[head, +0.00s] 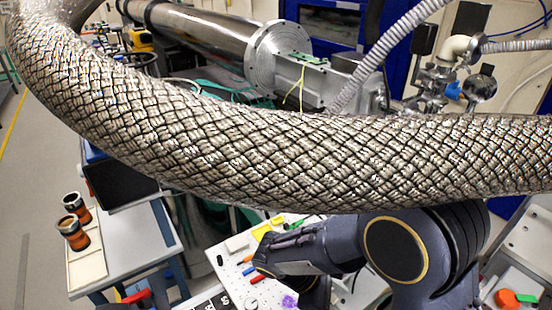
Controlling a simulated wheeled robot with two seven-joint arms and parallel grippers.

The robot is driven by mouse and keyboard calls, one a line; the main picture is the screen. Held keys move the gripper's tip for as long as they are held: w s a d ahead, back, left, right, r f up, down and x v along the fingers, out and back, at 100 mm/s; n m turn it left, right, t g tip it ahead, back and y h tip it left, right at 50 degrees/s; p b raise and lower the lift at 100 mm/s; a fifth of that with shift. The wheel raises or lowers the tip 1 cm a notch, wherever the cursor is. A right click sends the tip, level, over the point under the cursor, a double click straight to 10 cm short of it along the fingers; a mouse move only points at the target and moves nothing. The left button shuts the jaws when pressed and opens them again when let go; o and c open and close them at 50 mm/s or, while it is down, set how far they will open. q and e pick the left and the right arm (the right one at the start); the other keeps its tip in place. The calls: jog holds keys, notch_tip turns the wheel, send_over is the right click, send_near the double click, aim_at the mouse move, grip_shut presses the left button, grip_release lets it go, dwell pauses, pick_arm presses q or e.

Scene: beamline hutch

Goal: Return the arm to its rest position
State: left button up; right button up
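My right arm (430,255), dark grey with a gold ring on a joint, shows at the lower right. Its far end points left, over a white perforated board (232,268). A thick braided metal hose (270,155) crosses the whole view in front and hides the upper part of the arm. The gripper's fingers cannot be made out clearly at the arm's end, and I see nothing clearly held. My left gripper is not in view.
A cart (150,240) at the left bears a tray (88,265) with two brown cups (73,232). Small coloured pieces lie on the board. A steel beam pipe (190,35) and a valve assembly (440,75) stand behind the hose. Open floor (30,180) lies at far left.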

jog(key=s+d+r+m+t+y, duration=0.6)
jog(key=s+r+m+y, duration=0.5)
jog(key=m, duration=0.5)
jog(key=shift+s+d+m+t+y, duration=0.3)
jog(key=shift+d+m+y, duration=0.1)
jog(key=shift+d+y, duration=0.2)
